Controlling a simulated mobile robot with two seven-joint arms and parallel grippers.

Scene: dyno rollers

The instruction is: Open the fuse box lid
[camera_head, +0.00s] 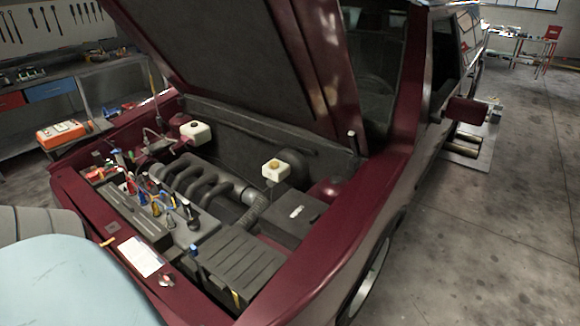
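A dark red car stands with its hood (245,60) raised over the open engine bay. A black box with a small white mark on top (292,217) sits at the right side of the bay, and its lid looks closed. A larger black box with a ribbed cover (236,265) sits nearer the front and also looks closed. I cannot tell for sure which of them is the fuse box. Neither of my grippers is in view.
Two white reservoirs (196,131) (275,170) and the curved engine intake (190,180) fill the bay. Several coloured tools stand in the bay's left part. A white card (140,256) lies on the front edge.

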